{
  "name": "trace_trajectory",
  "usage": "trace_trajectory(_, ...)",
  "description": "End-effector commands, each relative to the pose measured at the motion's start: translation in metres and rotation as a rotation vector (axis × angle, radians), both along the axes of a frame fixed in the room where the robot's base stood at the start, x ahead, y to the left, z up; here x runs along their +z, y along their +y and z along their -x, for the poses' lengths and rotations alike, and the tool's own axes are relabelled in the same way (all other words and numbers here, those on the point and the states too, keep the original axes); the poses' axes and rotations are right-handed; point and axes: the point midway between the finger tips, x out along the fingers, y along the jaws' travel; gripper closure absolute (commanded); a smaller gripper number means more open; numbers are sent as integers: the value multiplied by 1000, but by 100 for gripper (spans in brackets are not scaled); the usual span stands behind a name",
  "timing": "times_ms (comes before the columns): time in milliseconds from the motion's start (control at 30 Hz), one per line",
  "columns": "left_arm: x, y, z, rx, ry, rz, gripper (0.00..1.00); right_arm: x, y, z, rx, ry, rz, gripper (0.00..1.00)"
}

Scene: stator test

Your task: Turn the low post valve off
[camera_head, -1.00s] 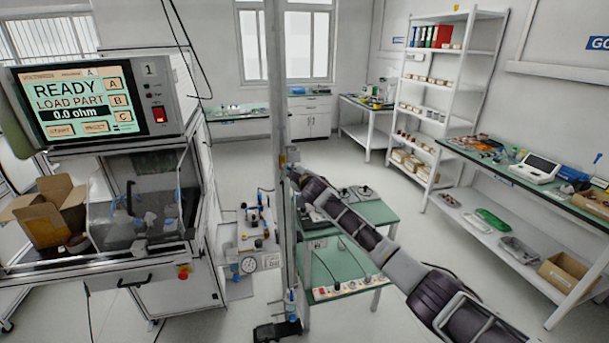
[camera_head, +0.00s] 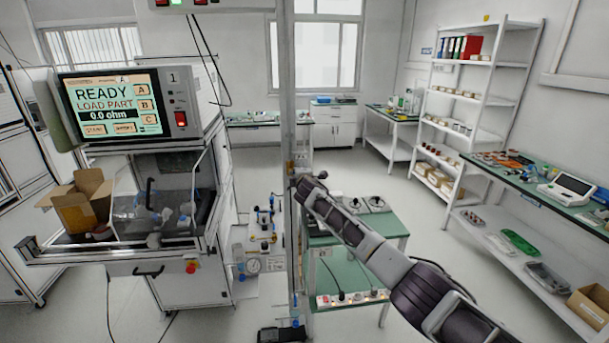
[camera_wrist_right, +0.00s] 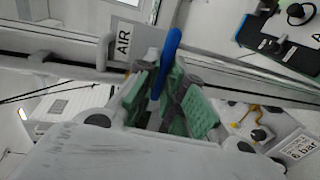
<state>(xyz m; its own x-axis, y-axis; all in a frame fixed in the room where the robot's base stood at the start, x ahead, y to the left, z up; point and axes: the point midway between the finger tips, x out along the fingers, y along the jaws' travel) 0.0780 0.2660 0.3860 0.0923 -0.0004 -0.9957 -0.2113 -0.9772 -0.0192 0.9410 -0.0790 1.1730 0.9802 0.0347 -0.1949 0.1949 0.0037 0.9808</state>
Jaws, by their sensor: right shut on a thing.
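A blue valve handle (camera_wrist_right: 170,52) shows in the right wrist view, upright beside a grey plate marked AIR (camera_wrist_right: 124,42). My right gripper (camera_wrist_right: 163,85), with green finger pads, is shut on the handle's lower part. In the head view my right gripper (camera_head: 304,188) is at the grey post (camera_head: 285,120), and the held handle is hidden there. A small blue part (camera_head: 295,303) shows low on the post; I cannot tell what it is. My left gripper is not in view.
A test machine with a READY screen (camera_head: 112,103) stands left of the post. A green-topped table (camera_head: 340,265) stands right behind my right arm. Shelves (camera_head: 455,120) and a bench are farther right, with open floor between.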

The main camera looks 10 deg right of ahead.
Motion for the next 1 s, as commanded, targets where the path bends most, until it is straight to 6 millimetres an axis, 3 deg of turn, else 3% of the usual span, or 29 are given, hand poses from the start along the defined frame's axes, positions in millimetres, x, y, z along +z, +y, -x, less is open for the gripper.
trace_trajectory(467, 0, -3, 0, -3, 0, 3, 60, 1, 1, 0, -1, -1, 22, 100)
trace_trajectory(500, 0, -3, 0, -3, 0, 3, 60, 1, 1, 0, -1, -1, 21, 84)
trace_trajectory(633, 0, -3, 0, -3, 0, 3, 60, 1, 1, 0, -1, -1, 20, 68)
trace_trajectory(1000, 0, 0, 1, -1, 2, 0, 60, 0, 1, 0, -1, -1, 17, 68)
